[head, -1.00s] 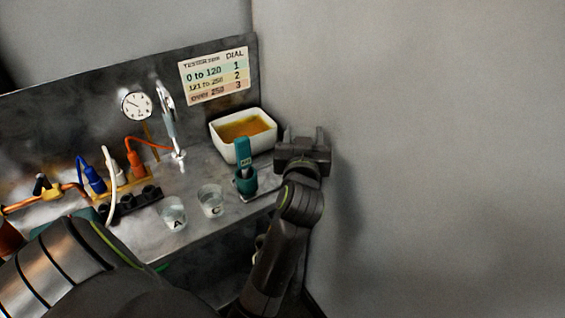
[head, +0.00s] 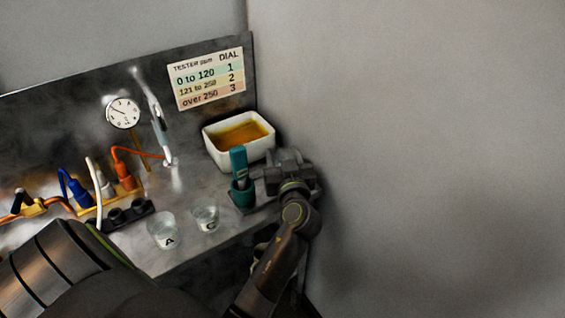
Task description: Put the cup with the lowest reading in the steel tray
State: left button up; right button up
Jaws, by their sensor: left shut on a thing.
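A glass cup marked A (head: 162,232) and a glass cup marked C (head: 205,217) stand upright on the steel bench near its front edge. A teal tester (head: 238,160) stands upright in a teal holder (head: 242,194) to their right. No steel tray is clear to me.
A white dish (head: 211,141) of amber liquid stands behind the tester. A tap (head: 158,125), a gauge (head: 123,112) and a dial chart (head: 206,80) are at the back panel. Coloured plugs and a dark block (head: 127,214) lie left. A wall closes off the right.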

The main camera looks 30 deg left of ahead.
pick_arm(q)
jog(key=shift+f, duration=0.95)
pick_arm(e)
jog(key=shift+w+a, duration=0.1)
jog(key=shift+w, duration=0.15)
jog(key=shift+a+f, duration=0.1)
pick_arm(q)
jog(key=shift+f, duration=0.1)
jog(key=o, duration=1)
pick_arm(e)
jog(key=shift+w+a+f, duration=0.1)
jog(key=shift+a+f, duration=0.05)
jog(key=shift+a, duration=0.05)
jog(key=shift+d+r, duration=0.15)
jog(key=shift+r, duration=0.05)
